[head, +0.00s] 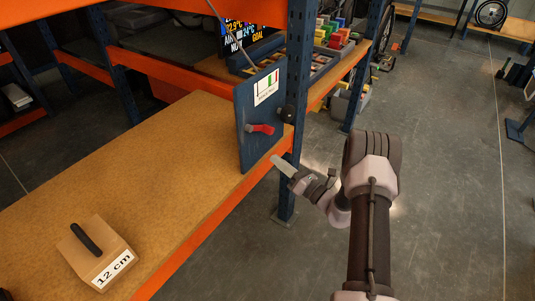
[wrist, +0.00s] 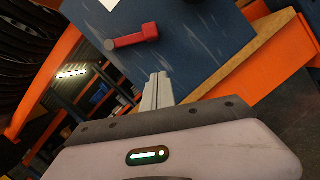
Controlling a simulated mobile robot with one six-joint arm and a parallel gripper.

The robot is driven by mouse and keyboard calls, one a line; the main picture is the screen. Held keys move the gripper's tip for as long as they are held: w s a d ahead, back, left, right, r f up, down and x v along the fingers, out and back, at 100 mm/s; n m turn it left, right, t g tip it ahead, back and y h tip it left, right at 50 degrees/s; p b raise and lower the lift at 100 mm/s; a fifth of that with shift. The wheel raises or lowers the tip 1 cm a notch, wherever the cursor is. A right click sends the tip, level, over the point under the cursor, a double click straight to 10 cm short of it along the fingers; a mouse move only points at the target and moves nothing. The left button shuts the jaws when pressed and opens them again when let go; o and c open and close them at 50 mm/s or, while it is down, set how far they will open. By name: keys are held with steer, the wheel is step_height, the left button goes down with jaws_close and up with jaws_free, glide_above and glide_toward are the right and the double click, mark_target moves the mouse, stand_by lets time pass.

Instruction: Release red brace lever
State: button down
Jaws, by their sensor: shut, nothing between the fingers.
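The red brace lever (head: 262,128) is on a dark blue panel (head: 258,90) that stands upright at the right end of a shelf. In the head view the lever lies roughly level, its red grip pointing right from a grey pivot. In the wrist view the lever (wrist: 137,36) shows above and left of my fingers, and the blue panel (wrist: 205,40) fills the middle. My gripper (head: 275,160) is shut and empty, below and right of the lever and apart from it. In the wrist view my shut fingers (wrist: 158,82) point toward the panel.
A wooden block marked "12 cm" (head: 95,255) with a black handle sits on the near shelf top (head: 130,170). An orange beam (head: 215,205) edges the shelf. A blue upright post (head: 297,80) stands beside the panel. Coloured bins (head: 335,35) sit behind. Floor at right is largely clear.

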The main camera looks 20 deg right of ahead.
steer(key=p+v, duration=0.1)
steer(key=v, duration=0.4)
steer(key=shift+s+d+f, duration=0.1)
steer(key=shift+s+d, duration=0.15)
steer(key=shift+s, duration=0.05)
